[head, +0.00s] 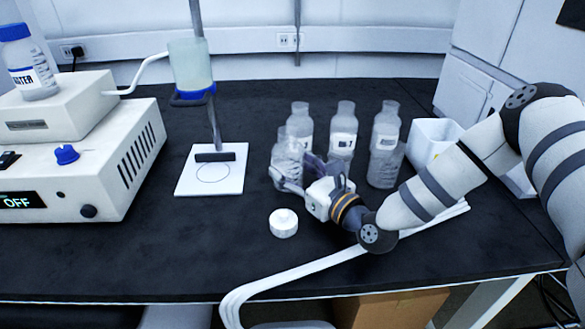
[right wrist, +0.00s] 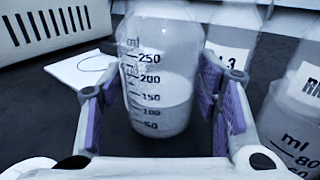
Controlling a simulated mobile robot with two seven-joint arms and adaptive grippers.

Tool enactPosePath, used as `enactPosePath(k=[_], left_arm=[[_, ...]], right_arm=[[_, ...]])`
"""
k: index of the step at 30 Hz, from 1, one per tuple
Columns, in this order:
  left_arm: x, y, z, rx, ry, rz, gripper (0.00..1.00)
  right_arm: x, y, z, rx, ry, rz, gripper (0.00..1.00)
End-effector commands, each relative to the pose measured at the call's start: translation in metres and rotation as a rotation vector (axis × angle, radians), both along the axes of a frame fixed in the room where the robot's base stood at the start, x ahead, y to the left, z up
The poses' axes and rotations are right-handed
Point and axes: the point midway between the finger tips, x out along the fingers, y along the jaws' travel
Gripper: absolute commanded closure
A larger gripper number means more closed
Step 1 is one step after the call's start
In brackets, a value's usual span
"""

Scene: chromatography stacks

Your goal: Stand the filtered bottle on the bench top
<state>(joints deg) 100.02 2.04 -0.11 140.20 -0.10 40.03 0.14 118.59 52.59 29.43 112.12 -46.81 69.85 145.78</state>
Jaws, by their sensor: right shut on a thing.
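My right gripper (head: 298,176) is shut on a clear graduated bottle (head: 286,155). In the right wrist view the bottle (right wrist: 158,70) stands upright between the purple finger pads, with pale liquid in its lower part and marks up to 250. I cannot tell whether its base touches the black bench top (head: 130,250) or hangs just above it. No cap shows on the part of the bottle in view. A round white cap (head: 283,224) lies on the bench in front of the gripper. My left gripper is not in view.
A white bin (head: 432,138) is further right. A stand with a white base (head: 225,180) and a white instrument (head: 110,150) are left. The front left bench is clear.

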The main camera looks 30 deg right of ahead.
Motion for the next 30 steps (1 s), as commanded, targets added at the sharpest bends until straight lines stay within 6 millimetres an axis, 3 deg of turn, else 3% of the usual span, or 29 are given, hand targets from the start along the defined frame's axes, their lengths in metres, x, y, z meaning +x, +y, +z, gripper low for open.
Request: enactPosePath(k=[4, 5, 6, 17, 30], left_arm=[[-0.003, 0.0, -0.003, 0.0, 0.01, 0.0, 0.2], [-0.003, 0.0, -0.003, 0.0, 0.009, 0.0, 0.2], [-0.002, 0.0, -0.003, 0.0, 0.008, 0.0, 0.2], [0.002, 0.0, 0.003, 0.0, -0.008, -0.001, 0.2], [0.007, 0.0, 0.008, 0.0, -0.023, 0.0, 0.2]], right_arm=[[0.0, 0.0, -0.004, 0.0, -0.001, 0.0, 0.82], [0.0, 0.0, -0.004, 0.0, 0.001, 0.0, 0.39], [0.0, 0.0, -0.003, 0.0, 0.0, 0.0, 0.35], [0.0, 0.0, 0.006, 0.0, -0.006, 0.0, 0.35], [-0.09, -0.015, 0.003, 0.002, -0.001, -0.003, 0.35]])
